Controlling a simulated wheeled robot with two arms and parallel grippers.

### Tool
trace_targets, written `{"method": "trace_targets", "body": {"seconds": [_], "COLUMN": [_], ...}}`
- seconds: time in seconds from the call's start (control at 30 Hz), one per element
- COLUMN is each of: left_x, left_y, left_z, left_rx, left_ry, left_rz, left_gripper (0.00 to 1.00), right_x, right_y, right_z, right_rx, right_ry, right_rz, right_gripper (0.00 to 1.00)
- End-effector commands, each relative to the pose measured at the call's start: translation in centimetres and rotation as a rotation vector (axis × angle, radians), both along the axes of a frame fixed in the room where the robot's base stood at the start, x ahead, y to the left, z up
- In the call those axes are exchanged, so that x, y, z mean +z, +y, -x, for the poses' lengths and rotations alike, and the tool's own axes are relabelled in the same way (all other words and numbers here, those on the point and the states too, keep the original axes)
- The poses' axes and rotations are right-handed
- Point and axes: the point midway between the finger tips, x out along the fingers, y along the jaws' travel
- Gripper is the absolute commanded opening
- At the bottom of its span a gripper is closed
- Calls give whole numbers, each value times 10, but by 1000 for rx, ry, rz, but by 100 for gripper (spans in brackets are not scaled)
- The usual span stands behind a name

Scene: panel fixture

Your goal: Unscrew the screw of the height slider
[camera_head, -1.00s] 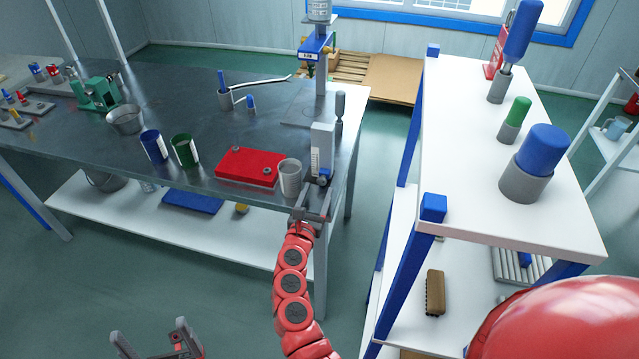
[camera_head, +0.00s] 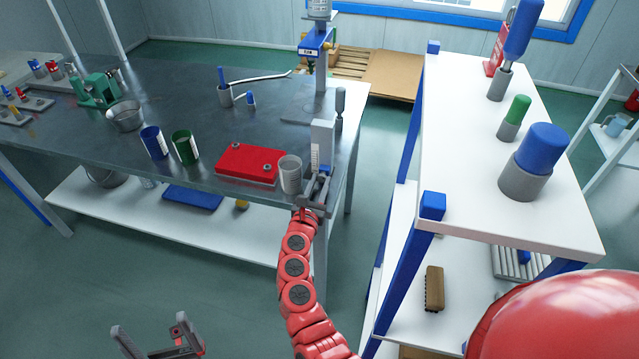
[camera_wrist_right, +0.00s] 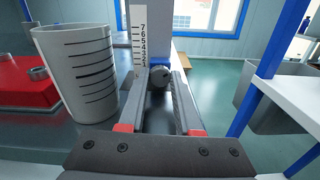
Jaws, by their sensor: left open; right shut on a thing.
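The height slider is a grey upright column (camera_head: 322,140) with a number scale, at the right front corner of the metal table. In the right wrist view its scale (camera_wrist_right: 140,40) shows at the top. The slider's screw (camera_wrist_right: 159,77) is a round grey knob low on the column, with blue just behind it. My right gripper (camera_head: 318,186) is at the screw; in the right wrist view its two fingers (camera_wrist_right: 160,80) are shut on the screw from both sides. My left gripper (camera_head: 152,332) is open and empty, low at the left, away from the table.
A grey cup with lines (camera_head: 290,174) stands close to the left of the slider, near my right gripper. A red block (camera_head: 248,160) lies left of it. Blue (camera_head: 153,143) and green (camera_head: 185,147) cups are further left. A white shelf (camera_head: 470,190) stands to the right.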

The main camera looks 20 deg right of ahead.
Motion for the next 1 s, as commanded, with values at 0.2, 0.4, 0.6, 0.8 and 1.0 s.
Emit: {"method": "trace_targets", "body": {"seconds": [0.2,0.4,0.6,0.8,1.0], "left_x": [-4,-23,-46,-51,-47], "left_y": [0,0,0,0,0], "left_z": [0,0,0,0,0], "left_rx": [0,0,0,0,0], "left_ry": [0,0,0,0,0], "left_rz": [0,0,0,0,0], "left_gripper": [99,99,99,99,99], "right_x": [-2,-6,-6,-2,0], "right_y": [-1,-3,-3,-1,-1], "right_z": [0,1,1,0,0], "right_rx": [-2,-7,-9,-3,-3], "right_ry": [4,26,76,143,229], "right_rz": [6,36,108,208,335], "right_gripper": [0,0,0,0,0]}}
